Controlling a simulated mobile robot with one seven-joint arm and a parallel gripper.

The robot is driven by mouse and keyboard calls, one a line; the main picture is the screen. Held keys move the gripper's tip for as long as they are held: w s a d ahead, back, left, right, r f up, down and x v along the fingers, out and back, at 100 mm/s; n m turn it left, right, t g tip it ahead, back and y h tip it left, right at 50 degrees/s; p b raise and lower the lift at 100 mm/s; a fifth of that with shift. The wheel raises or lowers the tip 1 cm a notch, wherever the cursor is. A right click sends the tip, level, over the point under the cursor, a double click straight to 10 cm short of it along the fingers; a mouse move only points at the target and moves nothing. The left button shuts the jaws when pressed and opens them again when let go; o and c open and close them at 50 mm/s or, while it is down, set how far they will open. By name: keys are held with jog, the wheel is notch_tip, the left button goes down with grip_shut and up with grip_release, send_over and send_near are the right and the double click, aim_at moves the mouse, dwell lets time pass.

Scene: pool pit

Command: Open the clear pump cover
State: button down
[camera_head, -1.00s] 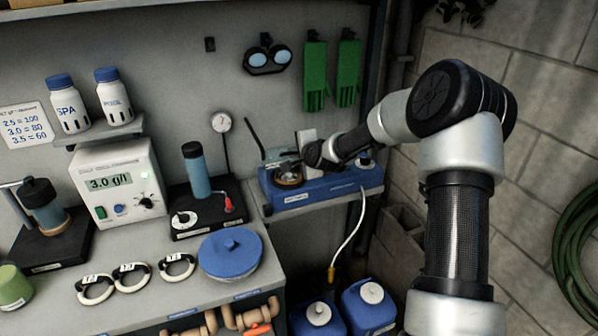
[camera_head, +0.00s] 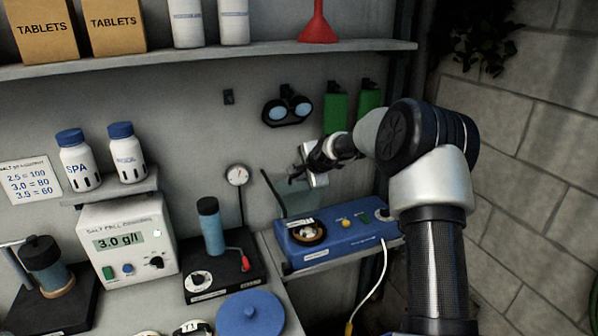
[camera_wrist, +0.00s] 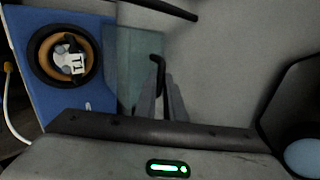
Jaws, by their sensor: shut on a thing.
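The clear pump cover (camera_head: 298,202) is a greenish see-through panel. It stands raised at the back left of the blue pump unit (camera_head: 345,238). In the wrist view the cover (camera_wrist: 130,62) lies just left of my fingers. My gripper (camera_head: 297,178) is at the cover's upper edge, above the unit. In the wrist view my gripper (camera_wrist: 160,92) is shut on a dark hooked piece (camera_wrist: 156,62), apparently the cover's handle; the exact contact is partly hidden. A round brown-and-black part (camera_head: 307,232) is exposed on the unit's top; in the wrist view it bears a T1 label.
A thin black rod (camera_head: 272,190) rises left of the cover. A gauge (camera_head: 237,177) and a blue cylinder on a black base (camera_head: 211,228) stand further left. Goggles (camera_head: 287,108) and green items hang behind. A white cable (camera_head: 381,275) hangs from the unit.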

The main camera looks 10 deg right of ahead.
jog(key=shift+w+r, duration=0.4)
jog(key=shift+w, duration=0.05)
jog(key=c, duration=1.8)
grip_release()
jog(key=shift+s, duration=0.15)
jog(key=shift+c, duration=0.2)
jog(key=shift+f, duration=0.1)
jog(key=b+v, duration=0.3)
jog(key=v, duration=1.4)
jog(key=shift+r, duration=0.4)
jog(key=shift+a, duration=0.1)
